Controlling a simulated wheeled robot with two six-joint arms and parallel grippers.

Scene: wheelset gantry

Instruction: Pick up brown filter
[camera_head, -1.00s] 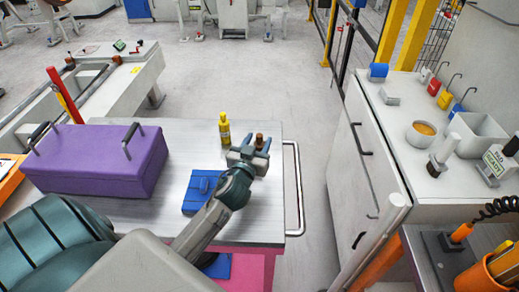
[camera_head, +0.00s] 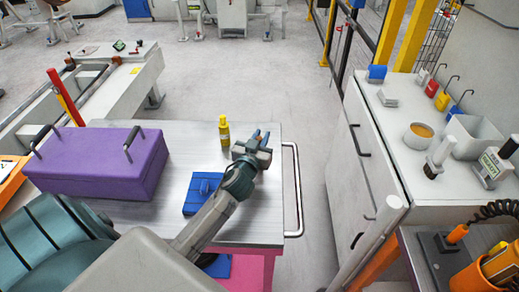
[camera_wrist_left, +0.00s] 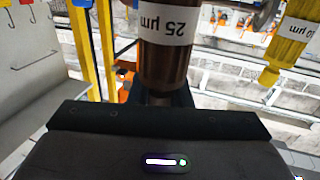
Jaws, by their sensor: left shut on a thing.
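The brown filter (camera_wrist_left: 168,60) stands large in the left wrist view, with a white "25 µm" label that reads upside down. My left gripper (camera_head: 261,138) is at the right end of the steel-topped cart (camera_head: 262,222) and is shut on the brown filter. My right gripper is not in view.
A purple toolbox (camera_head: 95,165) and a blue flat case (camera_head: 203,193) are on the cart, left of my arm. The cart has a rail handle (camera_head: 296,190) at its right. A counter (camera_head: 400,190) with cups and a bin stands farther right. Floor lies between.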

